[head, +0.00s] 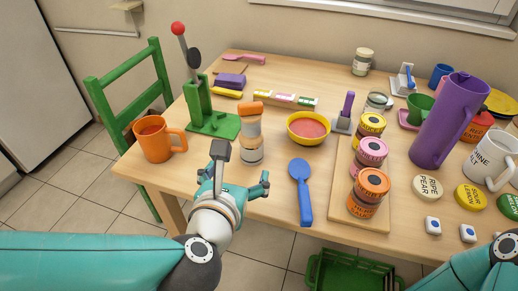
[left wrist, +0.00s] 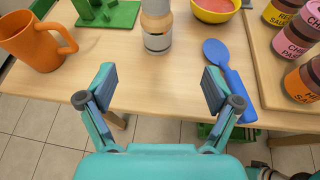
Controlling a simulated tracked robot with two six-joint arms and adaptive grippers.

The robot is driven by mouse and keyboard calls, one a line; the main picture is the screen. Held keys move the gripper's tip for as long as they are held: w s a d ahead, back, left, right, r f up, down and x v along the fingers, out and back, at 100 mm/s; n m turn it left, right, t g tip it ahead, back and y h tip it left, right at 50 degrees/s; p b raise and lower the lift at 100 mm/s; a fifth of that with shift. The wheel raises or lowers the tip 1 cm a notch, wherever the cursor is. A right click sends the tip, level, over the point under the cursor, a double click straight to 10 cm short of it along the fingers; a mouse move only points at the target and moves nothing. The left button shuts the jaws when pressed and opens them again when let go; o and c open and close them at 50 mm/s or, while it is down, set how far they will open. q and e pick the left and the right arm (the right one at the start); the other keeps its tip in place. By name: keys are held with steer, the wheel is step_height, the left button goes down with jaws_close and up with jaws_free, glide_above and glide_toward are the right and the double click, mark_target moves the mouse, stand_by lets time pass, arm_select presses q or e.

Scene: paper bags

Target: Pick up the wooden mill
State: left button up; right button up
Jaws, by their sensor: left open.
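The wooden mill (head: 250,144) stands upright near the front edge of the table, with an orange top, a tan body and a grey band low down. In the left wrist view its lower part (left wrist: 157,27) shows at the top middle, and its top is cut off. My left gripper (head: 236,180) is open and empty, at the table's front edge just short of the mill. In the left wrist view the gap between its fingers (left wrist: 159,88) lines up with the mill, which is beyond the fingertips. My right gripper is not in view.
An orange mug (head: 155,140) and a green stand (head: 205,110) are left of the mill. A yellow bowl (head: 308,129) and a blue spoon (head: 302,188) are to its right. A wooden board (head: 346,150) holds several jars. Bare table lies between gripper and mill.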

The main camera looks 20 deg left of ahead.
arm_select(q)
glide_toward(251, 140)
steer(key=shift+n, duration=0.3)
steer(key=w+f, duration=0.1)
steer(key=w, duration=0.1)
steer(key=w+f, duration=0.1)
steer(key=f, duration=0.1)
steer(key=w+f, duration=0.1)
steer(key=w, duration=0.1)
steer(key=shift+w+a+f+p, duration=0.2)
steer(key=shift+w+a+p, duration=0.1)
steer(key=shift+p, duration=0.05)
steer(key=shift+a+x, duration=0.2)
steer(key=shift+x, duration=2.9)
steer(key=shift+r, duration=0.2)
steer(key=c, duration=1.4)
steer(key=shift+c, duration=0.4)
steer(key=shift+r, duration=0.15)
